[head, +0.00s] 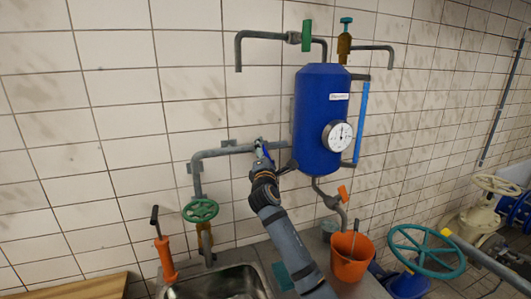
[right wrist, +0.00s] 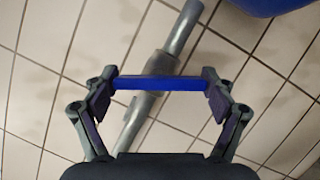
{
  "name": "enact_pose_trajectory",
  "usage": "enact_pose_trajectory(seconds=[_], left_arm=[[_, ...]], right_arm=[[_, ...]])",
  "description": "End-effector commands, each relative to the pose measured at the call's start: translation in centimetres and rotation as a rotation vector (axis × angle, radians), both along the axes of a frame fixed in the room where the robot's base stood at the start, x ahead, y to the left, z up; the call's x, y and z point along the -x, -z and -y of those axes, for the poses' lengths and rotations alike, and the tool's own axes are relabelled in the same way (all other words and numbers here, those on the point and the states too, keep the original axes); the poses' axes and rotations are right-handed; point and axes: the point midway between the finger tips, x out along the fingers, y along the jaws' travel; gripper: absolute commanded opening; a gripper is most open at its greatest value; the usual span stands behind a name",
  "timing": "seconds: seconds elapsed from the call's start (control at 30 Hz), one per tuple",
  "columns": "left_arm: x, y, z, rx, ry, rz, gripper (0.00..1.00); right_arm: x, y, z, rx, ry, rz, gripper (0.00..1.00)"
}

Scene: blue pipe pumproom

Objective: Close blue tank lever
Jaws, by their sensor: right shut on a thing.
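The blue tank (head: 312,105) hangs on the tiled wall, with a white label and a round gauge (head: 337,135). A grey pipe (head: 218,151) runs from the left toward the tank's lower side. The blue lever (right wrist: 158,83) lies across this pipe in the right wrist view, with a fingertip pad at each end. My right gripper (head: 263,158) is at the lever in the head view and is shut on it. The gripper and arm partly hide the lever and pipe there. My left gripper is not in view.
A green handwheel (head: 200,210) and a sink (head: 222,284) are at lower left. An orange bucket (head: 351,262) stands right of my arm. A large teal handwheel (head: 427,250) is at right. An orange-handled valve (head: 343,193) sits below the tank.

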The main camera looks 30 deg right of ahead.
Motion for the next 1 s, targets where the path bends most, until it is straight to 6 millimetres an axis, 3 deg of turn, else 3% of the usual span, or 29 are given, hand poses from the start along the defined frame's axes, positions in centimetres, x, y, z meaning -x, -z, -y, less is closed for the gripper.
enact_pose_trajectory(seconds=[0.5, 1.0], left_arm=[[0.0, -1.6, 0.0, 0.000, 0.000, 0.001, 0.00], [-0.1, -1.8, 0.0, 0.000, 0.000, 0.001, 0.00]], right_arm=[[0.0, -0.1, 0.0, -0.337, 0.001, 0.079, 0.53], [0.0, 0.1, 0.0, -0.411, 0.000, 0.096, 0.53]])
